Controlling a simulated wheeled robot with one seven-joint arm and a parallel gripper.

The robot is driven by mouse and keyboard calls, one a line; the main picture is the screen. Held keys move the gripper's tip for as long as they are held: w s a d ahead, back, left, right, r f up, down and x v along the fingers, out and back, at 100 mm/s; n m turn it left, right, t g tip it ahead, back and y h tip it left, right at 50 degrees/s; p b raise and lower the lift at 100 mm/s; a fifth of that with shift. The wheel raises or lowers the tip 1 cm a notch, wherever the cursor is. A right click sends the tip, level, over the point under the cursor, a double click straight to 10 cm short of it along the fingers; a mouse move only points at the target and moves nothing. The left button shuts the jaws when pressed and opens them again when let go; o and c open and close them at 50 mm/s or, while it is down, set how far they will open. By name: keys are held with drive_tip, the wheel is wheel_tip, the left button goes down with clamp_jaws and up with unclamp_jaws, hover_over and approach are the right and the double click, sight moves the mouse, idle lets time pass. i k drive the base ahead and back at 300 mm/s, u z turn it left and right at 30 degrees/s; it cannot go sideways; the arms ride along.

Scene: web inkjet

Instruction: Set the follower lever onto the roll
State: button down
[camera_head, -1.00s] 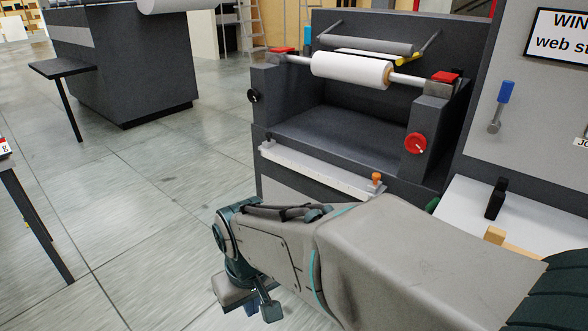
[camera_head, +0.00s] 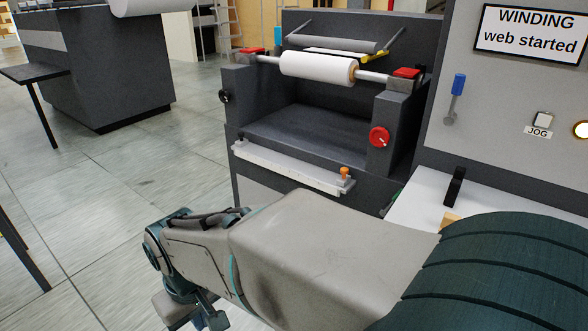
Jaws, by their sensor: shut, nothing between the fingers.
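The white roll (camera_head: 317,68) sits on a shaft across the top of the dark winder, its ends in side blocks with red caps. Just behind and above it is a grey follower roller (camera_head: 332,44) carried on two thin arms. A yellow piece (camera_head: 375,56) shows by the right arm, apparently the follower's grip. The follower looks apart from the roll, but contact is hard to judge. My gripper (camera_head: 193,314) is at the bottom left, low in front of the winder, far from roll and follower. It is shut and empty; its tips are partly cut off by the frame.
A panel at right carries a blue-handled lever (camera_head: 459,86), a JOG button (camera_head: 543,119) and a sign (camera_head: 532,34) reading "WINDING web started". A red knob (camera_head: 380,137) and a pale bar (camera_head: 290,166) are on the winder's front.

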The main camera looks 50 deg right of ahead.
sight(385, 208)
drive_tip(key=k, duration=0.4)
drive_tip(key=z, duration=1.05)
drive_tip(key=i, duration=0.5)
